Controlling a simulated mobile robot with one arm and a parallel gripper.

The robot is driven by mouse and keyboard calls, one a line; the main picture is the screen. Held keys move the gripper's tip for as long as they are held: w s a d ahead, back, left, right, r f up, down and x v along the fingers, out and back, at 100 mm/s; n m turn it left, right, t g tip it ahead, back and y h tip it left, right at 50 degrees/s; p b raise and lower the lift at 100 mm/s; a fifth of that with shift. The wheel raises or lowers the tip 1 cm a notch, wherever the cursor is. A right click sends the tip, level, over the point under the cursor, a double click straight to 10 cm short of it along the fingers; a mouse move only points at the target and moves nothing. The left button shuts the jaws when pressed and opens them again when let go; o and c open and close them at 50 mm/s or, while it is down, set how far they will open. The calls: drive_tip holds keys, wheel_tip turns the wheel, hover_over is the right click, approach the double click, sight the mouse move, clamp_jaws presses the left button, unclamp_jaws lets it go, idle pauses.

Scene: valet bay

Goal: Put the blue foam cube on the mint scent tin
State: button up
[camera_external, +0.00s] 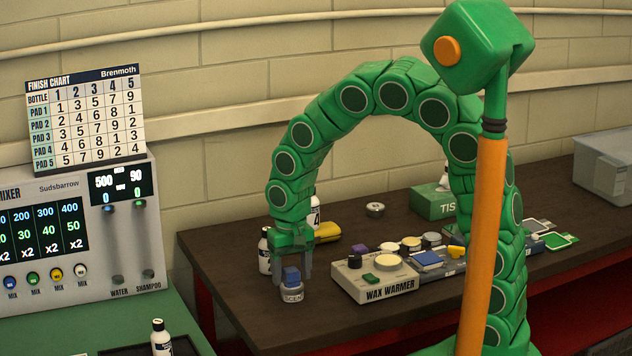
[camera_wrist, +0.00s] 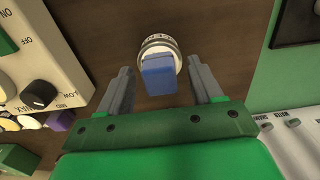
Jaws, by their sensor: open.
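The blue foam cube (camera_external: 291,274) sits on top of a round scent tin (camera_external: 292,293) near the front left of the dark table. In the wrist view the blue cube (camera_wrist: 158,75) rests over the tin (camera_wrist: 158,43), whose label is only partly readable, so I cannot tell if it is mint. My gripper (camera_external: 293,272) points down over the cube. In the wrist view my gripper (camera_wrist: 162,80) is open, with a finger on each side of the cube and gaps between.
The wax warmer (camera_external: 376,284) stands close to the right of the tin. A white bottle (camera_external: 265,250) stands just behind left, and a yellow item (camera_external: 327,231) lies farther back. The mixer machine (camera_external: 75,240) is at the left. A green tissue box (camera_external: 433,203) is at the back.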

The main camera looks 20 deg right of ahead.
sight(291, 271)
wheel_tip(291, 271, up, 12)
drive_tip(key=shift+r, duration=0.15)
idle(0.6)
idle(0.3)
drive_tip(key=s+d+n+h, duration=0.1)
drive_tip(key=s+d+n, duration=0.1)
drive_tip(key=d, duration=1.1)
drive_tip(key=s+d+n+h, duration=0.1)
drive_tip(key=s+d+n, duration=0.15)
drive_tip(key=d, duration=0.95)
drive_tip(key=s+d+m+g+y, duration=0.1)
drive_tip(key=s+d+m, duration=0.1)
drive_tip(key=s, duration=0.6)
drive_tip(key=s+d+m+y, duration=0.1)
drive_tip(key=s+d+m, duration=0.1)
drive_tip(key=s, duration=0.6)
drive_tip(key=shift+d+g, duration=0.4)
drive_tip(key=shift+d, duration=0.15)
